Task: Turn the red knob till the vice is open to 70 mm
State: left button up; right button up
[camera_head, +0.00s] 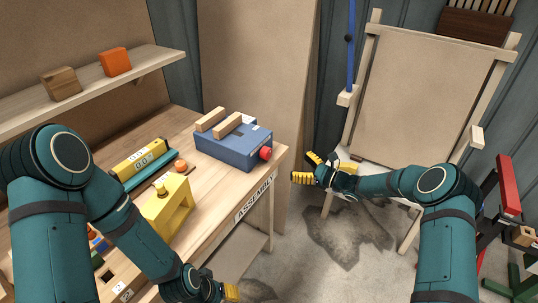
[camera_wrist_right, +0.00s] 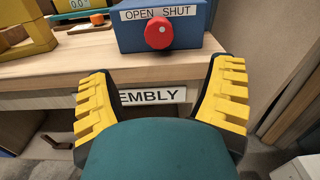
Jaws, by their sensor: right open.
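The blue vice (camera_head: 234,146) sits on the workbench near its right edge, with two pale wooden jaws (camera_head: 219,122) on top, a gap between them. Its red knob (camera_head: 265,153) faces my right gripper. In the right wrist view the red knob (camera_wrist_right: 159,35) is under a label (camera_wrist_right: 180,11) reading OPEN and SHUT. My right gripper (camera_head: 301,166) is open and empty, apart from the knob. In its wrist view, the fingers spread either side, below the knob. My left gripper (camera_head: 230,292) is low at the bottom edge, partly hidden; its opening is unclear.
A yellow gauge (camera_head: 139,158) with a small numeric display lies on the workbench (camera_head: 225,197), left of the vice. A yellow bracket-shaped block (camera_head: 168,208) stands nearer. A shelf (camera_head: 100,85) with two blocks is above. An easel-like board (camera_head: 425,90) stands at the right.

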aim_at(269, 154)
jog(key=b+x, duration=0.1)
jog(key=x, duration=1.1)
jog(key=shift+a, duration=0.3)
jog(key=shift+f, duration=0.1)
jog(key=c, duration=1.2)
